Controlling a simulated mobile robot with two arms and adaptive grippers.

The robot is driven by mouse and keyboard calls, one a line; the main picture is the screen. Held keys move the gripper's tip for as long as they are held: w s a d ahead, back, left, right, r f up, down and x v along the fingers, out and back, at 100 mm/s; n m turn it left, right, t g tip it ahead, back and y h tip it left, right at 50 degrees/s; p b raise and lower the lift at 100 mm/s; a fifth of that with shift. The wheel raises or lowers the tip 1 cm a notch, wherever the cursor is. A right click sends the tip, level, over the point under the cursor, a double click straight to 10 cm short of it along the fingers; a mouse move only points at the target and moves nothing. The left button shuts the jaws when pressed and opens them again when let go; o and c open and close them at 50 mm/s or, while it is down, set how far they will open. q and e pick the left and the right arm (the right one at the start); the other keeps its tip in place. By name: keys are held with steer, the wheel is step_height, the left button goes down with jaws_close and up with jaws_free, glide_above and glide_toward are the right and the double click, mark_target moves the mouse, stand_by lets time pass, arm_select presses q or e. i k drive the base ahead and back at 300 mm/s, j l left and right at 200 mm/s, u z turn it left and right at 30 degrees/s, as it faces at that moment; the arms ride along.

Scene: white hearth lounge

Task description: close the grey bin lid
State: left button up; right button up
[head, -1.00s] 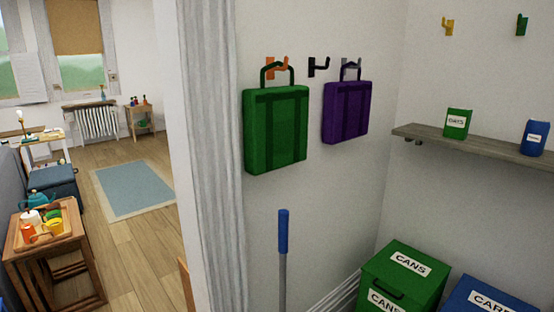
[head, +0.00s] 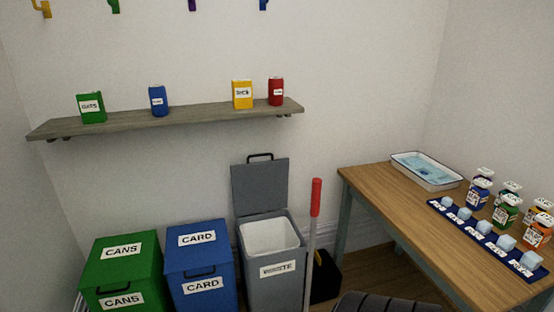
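The grey bin (head: 275,278) labelled WASTE stands on the floor against the wall, to the right of the blue bin. Its grey lid (head: 260,187) is open and stands upright at the back, with a black handle at its top edge. A white liner (head: 270,237) shows inside the open bin. Neither of my grippers shows in the head view.
A blue CARD bin (head: 199,265) and a green CANS bin (head: 122,270) stand to the left, both lids shut. A red-handled pole (head: 316,198) rises just right of the grey bin. A wooden table (head: 400,205) with jars and a tray stands right.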

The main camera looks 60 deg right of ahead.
mark_target(260, 186)
steer(key=l+z, duration=0.1)
steer(key=z, duration=1.8)
steer(key=i+j, duration=0.05)
